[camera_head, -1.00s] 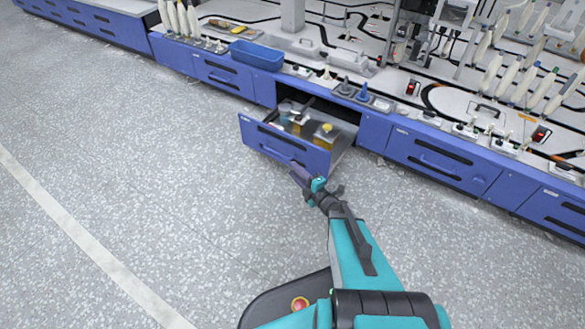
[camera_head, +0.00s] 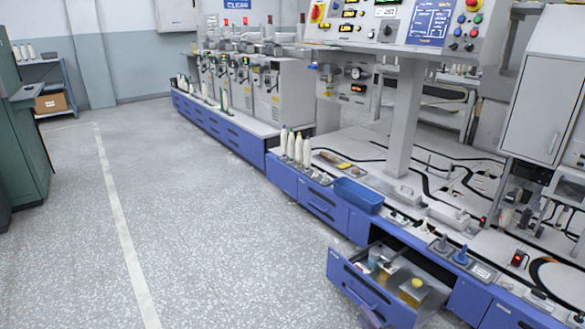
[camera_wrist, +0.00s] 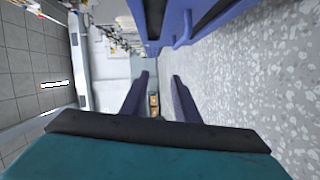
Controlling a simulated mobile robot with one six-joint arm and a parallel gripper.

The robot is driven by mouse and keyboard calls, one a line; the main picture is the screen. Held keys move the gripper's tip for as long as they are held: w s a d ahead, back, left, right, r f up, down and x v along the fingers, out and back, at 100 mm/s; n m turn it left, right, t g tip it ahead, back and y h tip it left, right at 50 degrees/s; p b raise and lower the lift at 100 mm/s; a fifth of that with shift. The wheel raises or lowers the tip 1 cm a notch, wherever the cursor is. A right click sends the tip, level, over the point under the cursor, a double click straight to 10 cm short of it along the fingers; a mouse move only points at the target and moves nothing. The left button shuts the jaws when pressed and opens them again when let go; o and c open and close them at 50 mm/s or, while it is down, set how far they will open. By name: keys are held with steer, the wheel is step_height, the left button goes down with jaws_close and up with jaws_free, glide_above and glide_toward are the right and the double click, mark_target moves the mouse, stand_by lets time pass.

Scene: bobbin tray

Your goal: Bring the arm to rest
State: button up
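My gripper (camera_wrist: 161,92) shows in the wrist view with its two dark purple fingers spread apart and nothing between them. In the head view only a small purple part of it shows at the bottom edge, by the front of the open drawer; the rest of my arm is out of frame. The blue drawer (camera_head: 366,291) stands pulled out and holds several small items, among them a yellow-topped container (camera_head: 412,291). In the wrist view a blue front with a handle (camera_wrist: 184,30) lies at the top, apart from the fingers.
The long workbench (camera_head: 352,228) with blue fronts runs along the right. A blue bin (camera_head: 358,195) and white bobbins (camera_head: 298,147) stand on it. A green cabinet (camera_head: 22,150) stands at the far left. The speckled floor (camera_head: 205,235) between is clear.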

steer(key=s+a+r+m+g+h+p, duration=0.1)
steer(key=a+r+m+g+h+p, duration=0.2)
steer(key=r+p, duration=0.55)
steer(key=s+a+r+m+g+h+p, duration=0.15)
steer(key=a+r+p, duration=0.35)
steer(key=p, duration=0.7)
steer(key=s+a+m+g+p, duration=0.1)
steer(key=s+m+g+p, duration=0.7)
steer(key=s, duration=2.8)
steer(key=m+g+h, duration=0.1)
steer(key=m+g, duration=0.6)
steer(key=g, duration=0.2)
steer(key=shift+s+a+r, duration=0.2)
steer(key=shift+s+r, duration=0.15)
steer(key=shift+o, duration=0.4)
steer(key=shift+s, duration=0.1)
